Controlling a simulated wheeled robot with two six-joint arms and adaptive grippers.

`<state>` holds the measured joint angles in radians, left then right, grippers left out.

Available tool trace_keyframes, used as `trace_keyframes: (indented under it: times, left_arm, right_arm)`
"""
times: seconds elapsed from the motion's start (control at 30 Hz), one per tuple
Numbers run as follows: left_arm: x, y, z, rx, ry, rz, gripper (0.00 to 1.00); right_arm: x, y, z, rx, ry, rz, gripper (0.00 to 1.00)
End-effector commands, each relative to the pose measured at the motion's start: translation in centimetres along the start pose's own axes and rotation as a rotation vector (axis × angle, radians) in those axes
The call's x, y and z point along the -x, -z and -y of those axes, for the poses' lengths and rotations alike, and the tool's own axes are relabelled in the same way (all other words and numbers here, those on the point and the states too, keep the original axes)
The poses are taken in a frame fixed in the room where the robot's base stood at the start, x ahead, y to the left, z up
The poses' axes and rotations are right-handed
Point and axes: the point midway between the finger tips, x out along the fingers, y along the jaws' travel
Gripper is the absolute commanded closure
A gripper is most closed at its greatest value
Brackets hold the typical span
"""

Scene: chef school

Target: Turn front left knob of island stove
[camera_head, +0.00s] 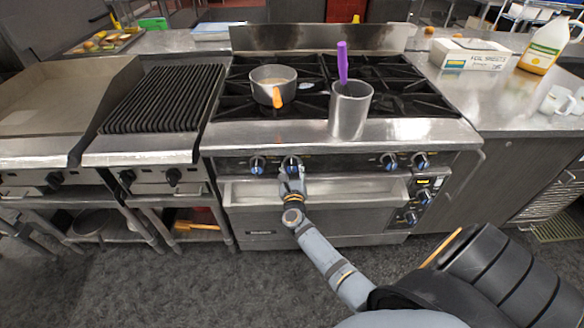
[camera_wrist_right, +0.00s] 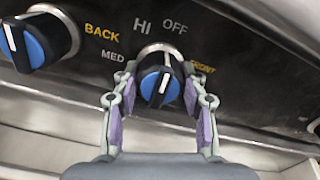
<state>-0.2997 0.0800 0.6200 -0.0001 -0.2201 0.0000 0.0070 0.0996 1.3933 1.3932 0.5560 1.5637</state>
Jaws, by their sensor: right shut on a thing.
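The island stove (camera_head: 345,132) stands ahead, with a row of blue-and-black knobs along its front panel. My right gripper (camera_head: 291,172) reaches the second knob from the left. In the right wrist view that knob (camera_wrist_right: 160,86) is between the two purple-padded fingers of the gripper (camera_wrist_right: 160,98), which are shut on its sides. The word FRONT is printed to its right, partly behind a finger. HI and OFF are printed above it. Its white line points roughly upward. The neighbouring knob (camera_wrist_right: 38,42), with BACK printed beside it, is untouched. My left gripper is not in view.
A small pot (camera_head: 273,84) with an orange handle and a tall metal pot (camera_head: 350,108) holding a purple-handled utensil stand on the stove. A grill (camera_head: 165,98) adjoins on the left. A counter (camera_head: 500,112) adjoins on the right. The oven handle ledge (camera_head: 345,190) runs below the knobs.

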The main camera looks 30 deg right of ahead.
Motion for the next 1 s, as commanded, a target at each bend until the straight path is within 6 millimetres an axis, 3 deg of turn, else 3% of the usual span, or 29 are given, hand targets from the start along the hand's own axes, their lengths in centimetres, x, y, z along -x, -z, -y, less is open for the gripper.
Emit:
trace_keyframes:
  times: [1.0]
  left_arm:
    - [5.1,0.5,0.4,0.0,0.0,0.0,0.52]
  right_arm:
    - [0.0,-0.2,0.1,0.913,-0.001,-0.001,0.89]
